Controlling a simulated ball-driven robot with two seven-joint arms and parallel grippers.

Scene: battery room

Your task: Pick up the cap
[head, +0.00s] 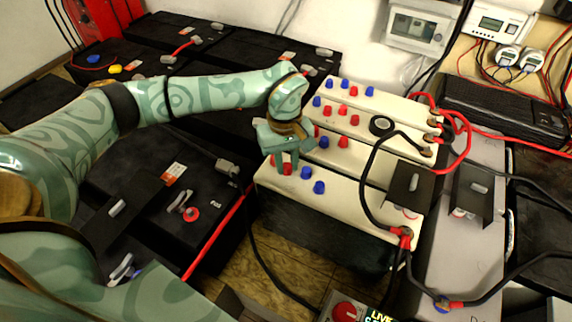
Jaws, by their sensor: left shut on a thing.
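Small red and blue caps sit in rows on the cream tops of the batteries. My left gripper (284,160) points down at the left end of the front battery's top (345,205). It is shut on a red cap (288,170), which shows only partly between and beside the fingers. I cannot tell whether this cap is clear of the battery top. Just right of it are two blue caps, a nearer one (319,187) and one closer to the fingers (306,172). My right gripper is not in view.
More batteries with caps stand close behind, one carrying a black ring (381,125). Black and red cables (455,140) loop over their right ends. Black batteries (190,205) fill the left. A red-knobbed device (345,311) is at the bottom. Meters (420,27) hang on the wall.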

